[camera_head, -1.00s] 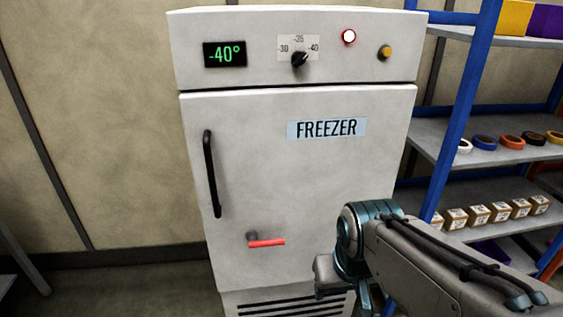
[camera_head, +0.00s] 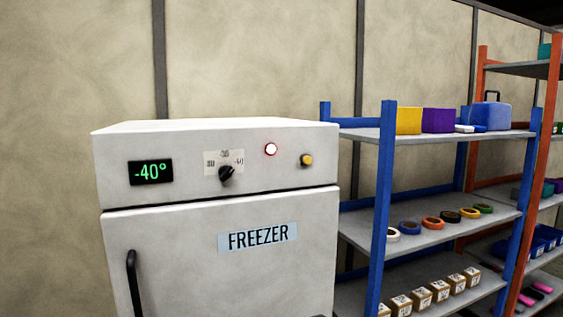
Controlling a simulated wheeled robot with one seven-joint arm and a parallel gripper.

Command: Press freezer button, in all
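The white freezer (camera_head: 200,235) stands at the lower left of the head view, its lower part cut off by the frame. Its top panel carries a green display (camera_head: 151,172) reading -40°, a black dial (camera_head: 227,174), a lit white light with a red rim (camera_head: 271,149) and a yellow round button (camera_head: 307,160) at the right. The dial's pointer is turned toward the upper right. The door is shut, with a black handle (camera_head: 133,285) at the left and a FREEZER label (camera_head: 258,238). My gripper and arm are out of view.
A blue-framed shelf rack (camera_head: 386,195) stands close to the freezer's right side, with boxes, tape rolls (camera_head: 433,223) and small cartons (camera_head: 440,290). An orange-framed rack (camera_head: 525,190) is further right. A beige wall (camera_head: 260,60) is behind.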

